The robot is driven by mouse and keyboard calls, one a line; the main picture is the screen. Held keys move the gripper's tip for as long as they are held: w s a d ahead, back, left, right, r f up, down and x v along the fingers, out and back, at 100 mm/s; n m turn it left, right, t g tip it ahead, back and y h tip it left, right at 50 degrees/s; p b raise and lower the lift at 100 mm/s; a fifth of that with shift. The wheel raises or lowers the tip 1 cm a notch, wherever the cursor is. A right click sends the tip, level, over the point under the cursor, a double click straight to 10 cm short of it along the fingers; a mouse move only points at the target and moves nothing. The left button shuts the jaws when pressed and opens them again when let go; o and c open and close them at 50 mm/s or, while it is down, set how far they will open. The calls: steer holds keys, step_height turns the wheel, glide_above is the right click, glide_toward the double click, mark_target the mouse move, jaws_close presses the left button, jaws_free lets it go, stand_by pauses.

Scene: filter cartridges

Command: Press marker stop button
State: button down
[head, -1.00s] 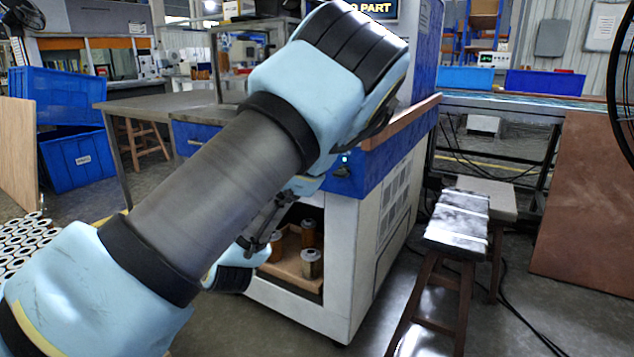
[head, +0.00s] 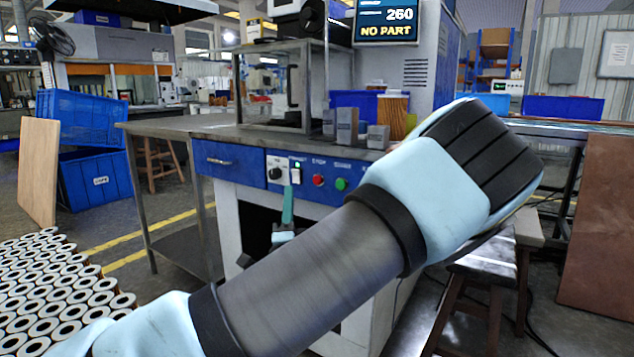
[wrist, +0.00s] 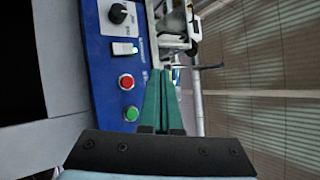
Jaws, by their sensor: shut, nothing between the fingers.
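The blue control panel (head: 263,170) is on the front of the cabinet. The red button (head: 318,181), under a label that seems to read STOP, sits between a white rocker switch and the green button (head: 341,184). In the wrist view the red button (wrist: 126,81) and green button (wrist: 131,113) lie left of my teal fingers. My gripper (head: 288,192) is shut and empty, its fingers upright in front of the panel, just below the switch and left of the red button. It also shows in the wrist view (wrist: 161,72). No contact with the red button is visible.
A black knob (head: 275,173) and the rocker switch (head: 296,172) are close by. A screen (head: 387,22) reads 260 NO PART. Filter and grey blocks (head: 347,127) stand on the bench above. Many white cartridges (head: 60,290) lie at lower left. A stool (head: 485,262) stands right.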

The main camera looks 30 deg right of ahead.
steer(key=shift+w+d, duration=0.65)
steer(key=shift+d, duration=0.5)
steer(key=shift+w+d, duration=0.65)
steer(key=shift+d, duration=0.55)
steer(key=shift+w+d, duration=0.65)
steer(key=shift+d, duration=0.5)
steer(key=shift+w+d, duration=0.2)
steer(key=shift+d, duration=0.15)
steer(key=shift+w+d, duration=0.2)
steer(key=shift+d, duration=0.1)
steer(key=shift+s+a, duration=0.4)
steer(key=shift+a, duration=0.25)
steer(key=shift+a, duration=0.1)
steer(key=s+a, duration=0.1)
steer(key=a, duration=0.1)
steer(key=s+a, duration=0.1)
steer(key=a, duration=0.1)
steer(key=shift+s+a+p, duration=0.1)
steer(key=shift+s+p, duration=0.1)
steer(key=shift+p, duration=0.1)
